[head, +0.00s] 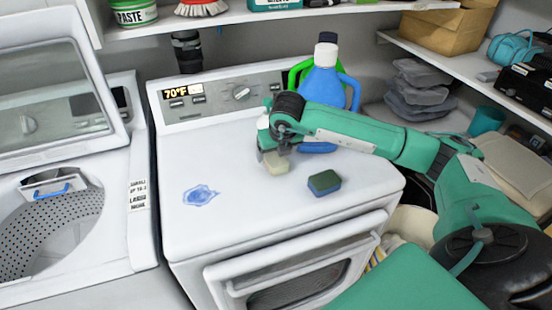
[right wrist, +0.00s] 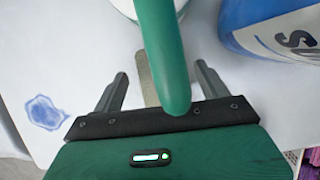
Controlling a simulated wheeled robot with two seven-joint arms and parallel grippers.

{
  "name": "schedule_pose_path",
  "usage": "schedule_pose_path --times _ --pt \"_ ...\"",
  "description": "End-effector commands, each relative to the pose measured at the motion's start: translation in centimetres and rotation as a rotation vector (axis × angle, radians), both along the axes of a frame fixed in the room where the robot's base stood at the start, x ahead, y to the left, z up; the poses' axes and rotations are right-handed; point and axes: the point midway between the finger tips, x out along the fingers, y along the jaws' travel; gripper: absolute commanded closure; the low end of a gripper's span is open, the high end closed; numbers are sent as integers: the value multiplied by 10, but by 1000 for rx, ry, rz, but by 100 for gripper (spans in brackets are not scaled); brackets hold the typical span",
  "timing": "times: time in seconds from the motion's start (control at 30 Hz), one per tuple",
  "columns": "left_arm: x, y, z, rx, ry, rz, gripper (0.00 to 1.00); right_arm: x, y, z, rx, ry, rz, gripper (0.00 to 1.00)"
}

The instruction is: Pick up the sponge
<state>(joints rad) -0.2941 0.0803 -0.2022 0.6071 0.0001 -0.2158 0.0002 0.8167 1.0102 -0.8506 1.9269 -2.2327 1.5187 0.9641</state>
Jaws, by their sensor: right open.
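A blue sponge with a dark green top (head: 324,183) lies on the white top of the dryer, right of my right gripper. A cream block (head: 277,165) sits on the same top, directly under and touching or nearly touching my right gripper (head: 272,152). That gripper points down and is open, its two dark fingers apart in the right wrist view (right wrist: 161,71). A beige strip (right wrist: 148,80) shows between them, partly hidden by a green bar across the view. I cannot tell whether the fingers touch the block. My left gripper is not in view.
A blue bottle (head: 325,88) stands close behind my right gripper, with a green jug (head: 297,72) behind it. A blue spill (head: 200,195) lies left on the dryer top (head: 230,225). An open washer (head: 55,225) is at left. Shelves (head: 460,70) stand at right.

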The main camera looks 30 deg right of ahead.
Motion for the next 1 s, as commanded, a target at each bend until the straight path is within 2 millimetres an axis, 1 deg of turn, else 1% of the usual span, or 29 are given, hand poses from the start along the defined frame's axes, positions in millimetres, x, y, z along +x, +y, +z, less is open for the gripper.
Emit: schedule_pose_path --times 0.03,0.1,0.2,0.43,0.47,0.6,0.67,0.7,1.0 --pt "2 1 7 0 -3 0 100 2 -1 -5 0 4 -1 24" --pt "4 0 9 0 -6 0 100 5 -1 -14 1 3 -1 24" --pt "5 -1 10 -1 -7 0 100 8 -2 -20 2 1 -1 24" --pt "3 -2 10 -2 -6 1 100 9 -2 -23 1 0 0 24" --pt "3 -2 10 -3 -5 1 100 9 -2 -23 1 0 0 28" --pt "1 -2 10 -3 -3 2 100 9 -2 -22 1 0 0 55" --pt "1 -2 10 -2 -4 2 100 9 -2 -22 1 0 0 67" --pt "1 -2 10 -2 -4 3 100 9 -2 -22 1 0 0 71" --pt "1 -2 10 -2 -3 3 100 9 -2 -22 1 0 0 71"
